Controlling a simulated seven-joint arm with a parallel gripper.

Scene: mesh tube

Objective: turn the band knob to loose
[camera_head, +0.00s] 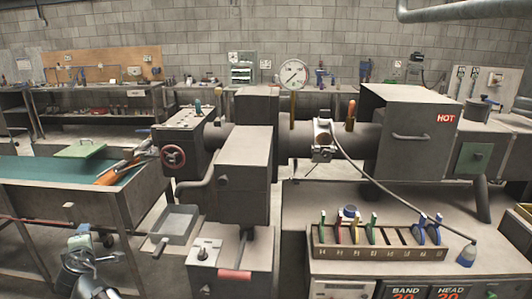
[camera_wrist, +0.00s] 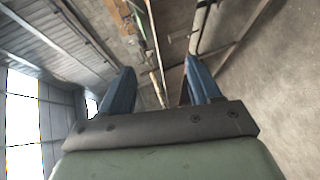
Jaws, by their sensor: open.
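A panel marked BAND (camera_head: 405,293) with red digits is cut off by the bottom edge of the head view, beside a similar HEAD panel (camera_head: 452,293). I cannot make out a knob marked for the band. A small box with a pale plate and a dark knob or switch (camera_head: 205,252) stands at lower middle; its label is unreadable. My gripper (camera_wrist: 158,85) shows two blue fingers, apart and empty, in the wrist view. In the head view my arm is at lower left, well left of the panels. The wrist view faces away from the panels.
A rack (camera_head: 380,243) of coloured-handled tools stands above the panels. A machine with a box marked HOT (camera_head: 412,128) fills the middle and right.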

